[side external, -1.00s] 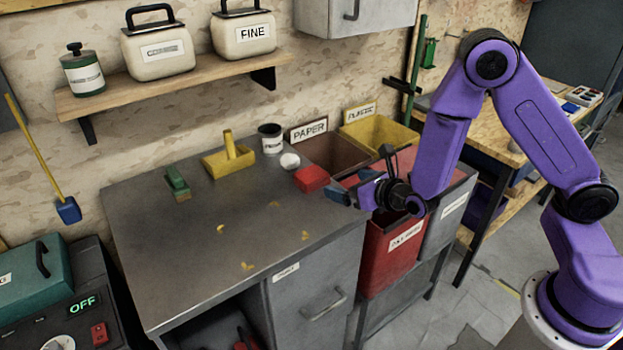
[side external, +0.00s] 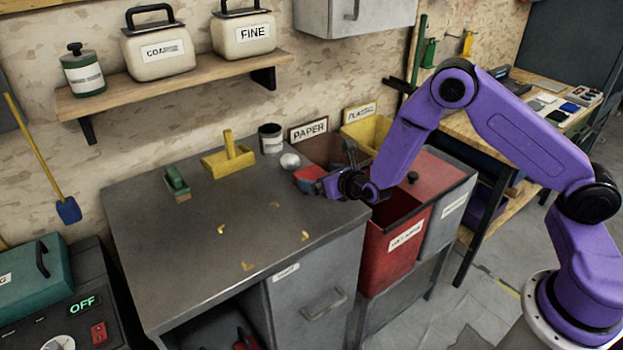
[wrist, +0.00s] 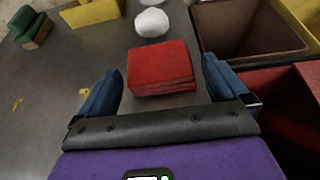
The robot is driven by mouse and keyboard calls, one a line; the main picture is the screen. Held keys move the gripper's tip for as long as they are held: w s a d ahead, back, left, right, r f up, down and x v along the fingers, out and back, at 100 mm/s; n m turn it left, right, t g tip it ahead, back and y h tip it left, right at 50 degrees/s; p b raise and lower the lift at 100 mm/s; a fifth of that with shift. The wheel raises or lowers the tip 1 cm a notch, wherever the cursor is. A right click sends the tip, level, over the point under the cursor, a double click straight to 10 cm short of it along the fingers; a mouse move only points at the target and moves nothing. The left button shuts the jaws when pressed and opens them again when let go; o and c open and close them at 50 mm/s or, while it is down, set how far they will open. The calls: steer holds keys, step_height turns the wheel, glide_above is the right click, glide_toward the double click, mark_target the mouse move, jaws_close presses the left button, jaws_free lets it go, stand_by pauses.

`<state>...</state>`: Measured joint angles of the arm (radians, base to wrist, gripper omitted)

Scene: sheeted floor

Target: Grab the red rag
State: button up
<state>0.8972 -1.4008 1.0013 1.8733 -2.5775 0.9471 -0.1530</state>
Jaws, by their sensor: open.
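The red rag (wrist: 160,68) is a folded, layered square pad lying on the grey metal bench top. In the wrist view it sits just ahead of and between the two blue fingers of my gripper (wrist: 162,88). In the side view the rag (side external: 309,174) shows near the bench's right end, partly hidden by my gripper (side external: 318,187). My gripper is open, with visible gaps between each finger and the rag. A white ball-like item (wrist: 152,22) lies just beyond the rag.
A yellow tray (side external: 228,158), a green-topped brush (side external: 177,184) and a dark can (side external: 271,138) stand on the bench. Brown paper bin (side external: 325,148), yellow bin (side external: 372,132) and red bin (side external: 392,245) border its right side. The bench's front middle is clear except for small yellow scraps.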

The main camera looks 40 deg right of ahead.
mark_target(313, 174)
steer(key=shift+x, duration=2.2)
steer(key=c, duration=0.7)
